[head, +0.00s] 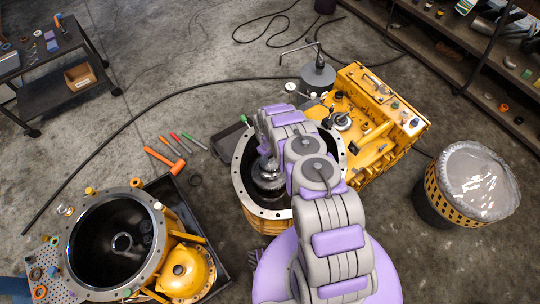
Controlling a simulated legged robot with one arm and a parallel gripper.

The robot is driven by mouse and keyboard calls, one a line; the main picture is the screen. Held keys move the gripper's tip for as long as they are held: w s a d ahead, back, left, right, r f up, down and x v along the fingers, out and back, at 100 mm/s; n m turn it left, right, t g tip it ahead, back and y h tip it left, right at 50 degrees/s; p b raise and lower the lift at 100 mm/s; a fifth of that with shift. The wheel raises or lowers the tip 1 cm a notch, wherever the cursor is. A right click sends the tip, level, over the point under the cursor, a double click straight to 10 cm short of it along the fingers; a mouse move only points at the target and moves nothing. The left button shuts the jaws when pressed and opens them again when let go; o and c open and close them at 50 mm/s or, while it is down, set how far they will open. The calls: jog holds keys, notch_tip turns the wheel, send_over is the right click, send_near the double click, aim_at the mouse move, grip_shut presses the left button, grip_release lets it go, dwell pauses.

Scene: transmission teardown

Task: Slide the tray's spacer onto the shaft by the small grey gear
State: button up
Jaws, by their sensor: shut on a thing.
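My arm reaches from the bottom right over the open round housing (241,189) in the middle of the head view. My gripper (264,150) is at the arm's end, above the housing's left part. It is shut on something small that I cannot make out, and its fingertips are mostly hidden. Just below it, grey gears (268,178) stand in the housing around a shaft; the arm covers their right side. I cannot tell whether the held thing touches the shaft. A perforated tray (62,292) with rings and small parts lies at the bottom left.
A second open housing (108,245) with a yellow cover (185,272) stands at left. A yellow gearbox case (375,130) stands behind my arm. A bin (470,185) is at right. Hand tools (175,150) lie on the floor, and a cart (50,70) stands at top left.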

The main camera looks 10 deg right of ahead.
jog(key=shift+f, duration=0.2)
jog(key=o, duration=1.5)
jog(key=shift+r, duration=0.15)
jog(key=shift+r+p, duration=1.4)
jog(key=shift+r, duration=2.5)
